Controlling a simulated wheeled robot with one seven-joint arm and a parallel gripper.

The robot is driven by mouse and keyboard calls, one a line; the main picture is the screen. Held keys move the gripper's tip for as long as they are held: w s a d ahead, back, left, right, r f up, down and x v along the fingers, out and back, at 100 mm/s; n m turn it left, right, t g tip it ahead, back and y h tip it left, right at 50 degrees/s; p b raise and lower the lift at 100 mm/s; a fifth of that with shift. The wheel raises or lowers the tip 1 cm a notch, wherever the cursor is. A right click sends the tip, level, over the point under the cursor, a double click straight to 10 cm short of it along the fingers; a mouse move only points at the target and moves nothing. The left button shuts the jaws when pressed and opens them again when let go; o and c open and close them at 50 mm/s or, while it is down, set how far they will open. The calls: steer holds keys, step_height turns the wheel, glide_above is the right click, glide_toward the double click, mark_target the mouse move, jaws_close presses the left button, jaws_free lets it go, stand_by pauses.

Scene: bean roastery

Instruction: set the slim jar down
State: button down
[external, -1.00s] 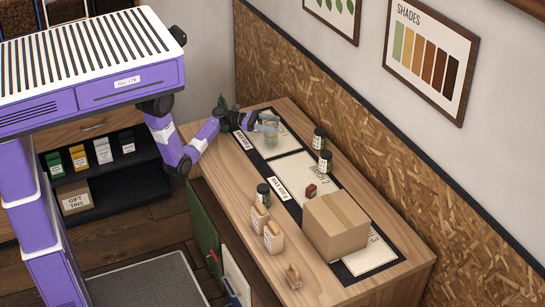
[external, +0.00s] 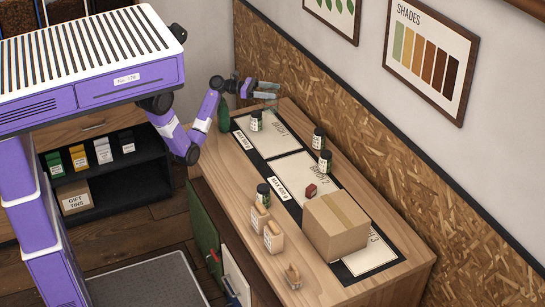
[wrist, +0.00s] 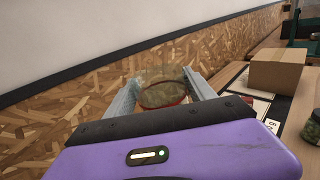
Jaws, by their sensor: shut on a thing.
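My gripper (external: 266,90) is raised above the far end of the wooden bench. In the wrist view its two grey fingers (wrist: 160,92) are closed around a see-through glass jar (wrist: 162,88), which I take to be the slim jar. In the external view the held jar is faint and hard to make out. Below my gripper, a dark-lidded jar (external: 256,122) stands upright on the far pale panel (external: 284,126). The held jar is clear of the bench.
Two dark-lidded jars (external: 318,139) stand along the wall side, another (external: 263,194) near the front edge. A cardboard box (external: 336,226) covers much of the near panel. Small tan packages (external: 273,236) line the front.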

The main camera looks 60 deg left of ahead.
steer(key=s+d+f+m+g+h+p, duration=0.1)
steer(key=d+p, duration=0.1)
steer(key=d, duration=2)
step_height(320, 180, down, 19)
steer(key=w+a+n+t+y+b, duration=0.1)
steer(key=a+b, duration=0.1)
steer(key=b, duration=0.2)
steer(key=shift+r, duration=0.2)
steer(key=shift+f, duration=0.2)
steer(key=shift+c, duration=1.6)
jaws_free()
steer(key=shift+r, duration=0.1)
